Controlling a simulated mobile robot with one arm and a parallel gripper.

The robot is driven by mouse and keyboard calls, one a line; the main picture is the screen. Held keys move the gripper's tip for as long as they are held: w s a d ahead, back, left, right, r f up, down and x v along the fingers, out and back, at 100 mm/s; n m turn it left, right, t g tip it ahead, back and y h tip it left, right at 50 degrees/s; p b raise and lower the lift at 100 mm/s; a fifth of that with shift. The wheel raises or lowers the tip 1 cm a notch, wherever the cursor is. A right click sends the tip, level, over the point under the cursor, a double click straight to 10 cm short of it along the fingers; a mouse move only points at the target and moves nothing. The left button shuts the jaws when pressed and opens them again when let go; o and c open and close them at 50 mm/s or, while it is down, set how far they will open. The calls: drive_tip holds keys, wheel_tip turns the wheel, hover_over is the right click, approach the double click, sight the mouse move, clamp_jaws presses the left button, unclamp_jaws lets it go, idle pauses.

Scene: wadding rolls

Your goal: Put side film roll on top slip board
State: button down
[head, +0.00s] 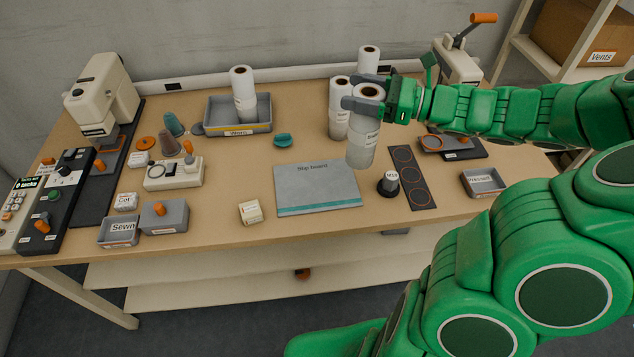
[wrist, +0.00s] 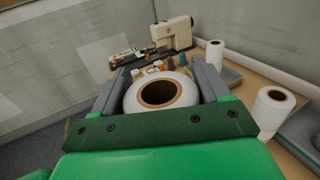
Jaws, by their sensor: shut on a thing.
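My gripper (head: 365,103) is shut on a white film roll (head: 362,145) with a dark core. It holds the roll upright, to the upper right of the grey slip board (head: 318,188) that lies flat on the table. In the wrist view the held roll (wrist: 160,93) sits between the two grey fingers (wrist: 162,85). The roll's label is partly turned away and I cannot read it. I cannot tell how far its lower end is above the table. The slip board has printed lettering along its far side and a teal front edge, and its top is bare.
Two more white rolls stand behind, one close beside the held roll (head: 340,108) and one further back (head: 368,60). Another roll (head: 243,95) stands in a grey tray (head: 237,129). A dark weight (head: 388,184) and a dark strip (head: 413,180) lie right of the board.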

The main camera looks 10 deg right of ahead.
drive_tip(key=s+a+n+g+y, duration=0.2)
drive_tip(key=s+a+n+g, duration=0.3)
drive_tip(key=s+a+g, duration=0.4)
drive_tip(key=w+a+f+t, duration=0.1)
drive_tip(key=w+f, duration=1.1)
drive_tip(key=f, duration=0.1)
drive_tip(key=shift+w+t, duration=0.25)
drive_tip(key=shift+t, duration=0.05)
drive_tip(key=shift+a+f, duration=0.1)
drive_tip(key=shift+f, duration=0.1)
unclamp_jaws()
